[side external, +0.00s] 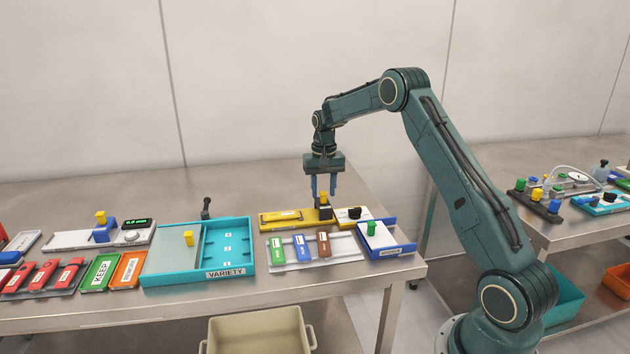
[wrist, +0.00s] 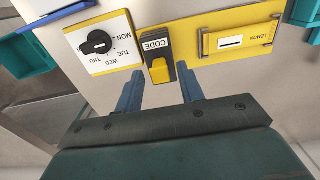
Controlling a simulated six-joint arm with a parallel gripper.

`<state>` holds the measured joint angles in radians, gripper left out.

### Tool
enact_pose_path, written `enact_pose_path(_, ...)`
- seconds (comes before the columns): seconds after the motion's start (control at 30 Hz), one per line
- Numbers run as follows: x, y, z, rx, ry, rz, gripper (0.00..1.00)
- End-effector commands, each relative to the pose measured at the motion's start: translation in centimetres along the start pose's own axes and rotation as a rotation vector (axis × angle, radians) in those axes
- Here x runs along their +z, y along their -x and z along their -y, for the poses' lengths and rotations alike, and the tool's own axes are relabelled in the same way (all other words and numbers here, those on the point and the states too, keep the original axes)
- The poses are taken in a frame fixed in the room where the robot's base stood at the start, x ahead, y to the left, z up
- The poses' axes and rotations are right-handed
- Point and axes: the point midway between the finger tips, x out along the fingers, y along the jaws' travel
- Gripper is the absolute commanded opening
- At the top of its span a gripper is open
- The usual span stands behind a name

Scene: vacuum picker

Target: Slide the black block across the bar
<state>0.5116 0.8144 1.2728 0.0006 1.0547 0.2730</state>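The black block (side external: 325,212) sits near the right end of a yellow bar (side external: 308,218) in the side view, with a yellow knob on top. In the wrist view the block (wrist: 154,43) is labelled CODE, and its yellow knob (wrist: 160,71) faces my gripper. The yellow bar (wrist: 189,44) runs to the right there, to a raised yellow plate marked LEMON (wrist: 240,38). My gripper (side external: 324,194) points down over the block, with its blue fingers apart and empty. In the wrist view the fingertips (wrist: 161,82) lie either side of the knob's line, apparently clear of it.
A dial with weekday letters (wrist: 98,42) stands close beside the block. A teal VARIETY tray (side external: 249,262) stands left.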

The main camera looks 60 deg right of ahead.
Motion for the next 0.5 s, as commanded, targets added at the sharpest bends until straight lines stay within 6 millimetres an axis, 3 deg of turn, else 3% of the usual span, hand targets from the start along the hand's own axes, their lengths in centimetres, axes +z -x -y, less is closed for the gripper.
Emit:
enact_pose_path(0.2,0.01,-1.15,0.0,0.0,0.0,0.0,0.38)
enact_pose_path(0.5,0.01,-1.25,0.0,0.0,0.0,0.0,0.36)
